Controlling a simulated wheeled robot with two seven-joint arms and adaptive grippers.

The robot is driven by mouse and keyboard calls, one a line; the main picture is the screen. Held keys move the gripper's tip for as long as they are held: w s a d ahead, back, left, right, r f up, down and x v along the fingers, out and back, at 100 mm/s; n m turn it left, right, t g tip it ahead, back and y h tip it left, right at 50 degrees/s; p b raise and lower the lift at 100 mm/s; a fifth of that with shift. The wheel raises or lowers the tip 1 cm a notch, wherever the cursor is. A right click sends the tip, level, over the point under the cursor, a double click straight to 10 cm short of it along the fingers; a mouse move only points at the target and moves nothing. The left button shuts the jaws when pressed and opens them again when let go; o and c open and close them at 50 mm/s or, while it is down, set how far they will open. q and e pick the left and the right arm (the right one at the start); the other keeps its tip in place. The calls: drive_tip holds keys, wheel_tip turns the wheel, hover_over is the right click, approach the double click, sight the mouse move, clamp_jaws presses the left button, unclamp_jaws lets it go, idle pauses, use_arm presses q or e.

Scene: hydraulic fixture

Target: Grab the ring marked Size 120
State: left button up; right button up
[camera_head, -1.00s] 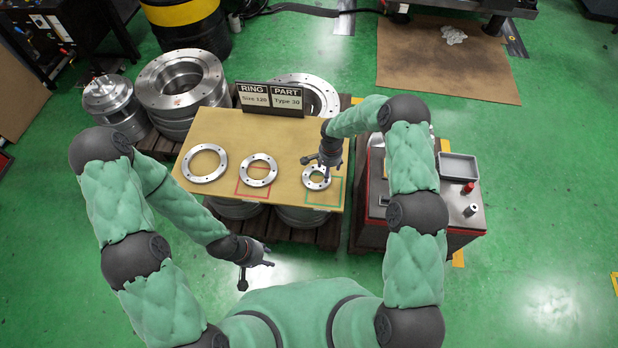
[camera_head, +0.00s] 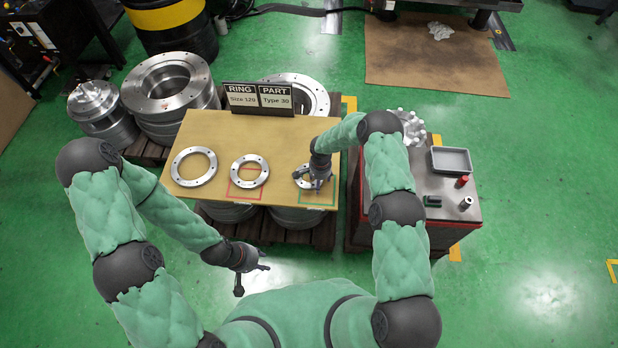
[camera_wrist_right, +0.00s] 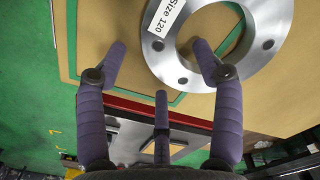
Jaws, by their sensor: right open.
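The ring marked Size 120 (camera_wrist_right: 267,35) shows in the right wrist view as a flat silver ring with bolt holes and a white label. In the head view it is the smallest ring (camera_head: 298,173), at the board's right, partly hidden by my right gripper (camera_head: 316,183). In the right wrist view my right gripper (camera_wrist_right: 160,62) is open, its fingers spread and empty. One fingertip overlaps the ring's hole; the others appear outside it. I cannot tell whether it touches the ring. My left gripper (camera_head: 258,264) is open and empty in front of the board.
A medium ring (camera_head: 236,172) and a large ring (camera_head: 177,168) lie left on the tan board (camera_head: 215,130). A sign (camera_head: 258,97) reads Ring Size 120, Part Type 30. A cart with a grey tray (camera_head: 451,160) and small parts stands right. Large metal flanges stand behind.

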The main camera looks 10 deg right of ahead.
drive_tip(key=shift+f, duration=0.15)
clamp_jaws()
idle(0.4)
